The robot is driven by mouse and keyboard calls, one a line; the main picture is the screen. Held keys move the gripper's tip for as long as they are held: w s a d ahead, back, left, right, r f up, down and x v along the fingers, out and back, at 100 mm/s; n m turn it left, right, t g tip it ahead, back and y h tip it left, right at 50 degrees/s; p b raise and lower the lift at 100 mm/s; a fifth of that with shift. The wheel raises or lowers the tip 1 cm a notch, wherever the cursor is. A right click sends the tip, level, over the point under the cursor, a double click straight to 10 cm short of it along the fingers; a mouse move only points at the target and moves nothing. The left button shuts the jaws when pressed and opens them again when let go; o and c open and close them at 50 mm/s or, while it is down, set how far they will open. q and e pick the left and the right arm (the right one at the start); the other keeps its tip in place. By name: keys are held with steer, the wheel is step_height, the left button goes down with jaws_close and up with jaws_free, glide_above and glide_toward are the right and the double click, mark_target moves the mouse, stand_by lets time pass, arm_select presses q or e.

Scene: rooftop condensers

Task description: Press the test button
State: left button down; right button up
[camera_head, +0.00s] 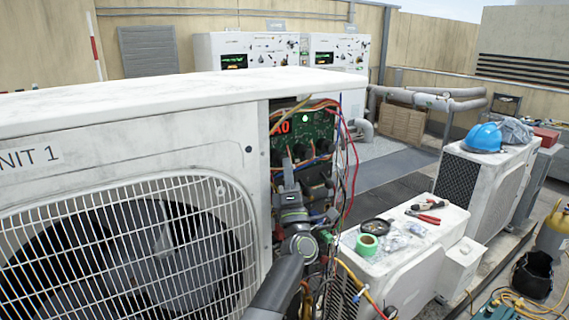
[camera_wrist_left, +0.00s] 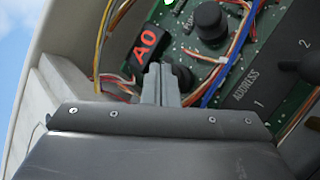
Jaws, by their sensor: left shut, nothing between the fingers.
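The open service bay of the condenser marked UNIT 1 shows a green circuit board (camera_head: 312,128) with a red display reading A0 (camera_head: 283,128) and a lit green light. In the left wrist view the display (camera_wrist_left: 145,43) is just above my left gripper (camera_wrist_left: 160,70), whose fingers are shut and empty. A round black knob or button (camera_wrist_left: 210,20) sits on the board above and right of the fingertips. No test label is legible, so I cannot tell which part is the test button. My right gripper is not in view.
Loose red, yellow and blue wires (camera_head: 345,150) hang around the bay. The condenser casing (camera_head: 190,98) borders it on the left. A lower white unit (camera_head: 395,262) at right carries green tape (camera_head: 367,244) and red-handled pliers (camera_head: 423,217).

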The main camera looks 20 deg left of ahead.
arm_select(q)
steer(key=shift+w+a, duration=0.15)
stand_by(0.4)
steer(key=shift+s+d, duration=0.3)
stand_by(0.3)
steer(key=shift+s+d, duration=0.1)
steer(key=s+d, duration=0.1)
steer(key=d, duration=0.1)
steer(key=s+d, duration=0.2)
steer(key=shift+s+d, duration=0.25)
stand_by(0.8)
